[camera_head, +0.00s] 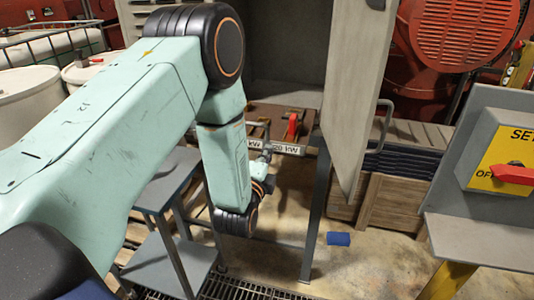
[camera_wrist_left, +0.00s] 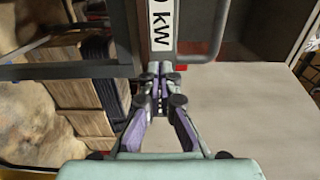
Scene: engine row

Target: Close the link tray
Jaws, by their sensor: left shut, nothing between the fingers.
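The link tray (camera_head: 270,113) shows as a brown surface at the foot of the open grey cabinet, with a red-handled part (camera_head: 293,126) on it. A white label ending in "kW" (camera_head: 288,149) is on its front edge; how far out the tray stands is hard to tell. In the wrist view the label (camera_wrist_left: 162,25) is on a grey bar, with a bent grey handle (camera_wrist_left: 207,42) beside it. My left gripper (camera_wrist_left: 160,86) is shut and empty, its tips close to the bar's end; contact is unclear. My right gripper is not in view.
The cabinet door (camera_head: 355,95) stands open right of the tray. Wooden crates (camera_head: 390,203) stand behind it. A grey stand (camera_head: 160,262) is at lower left, a yellow switch box (camera_head: 500,160) at right. A blue block (camera_head: 338,239) lies on the floor.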

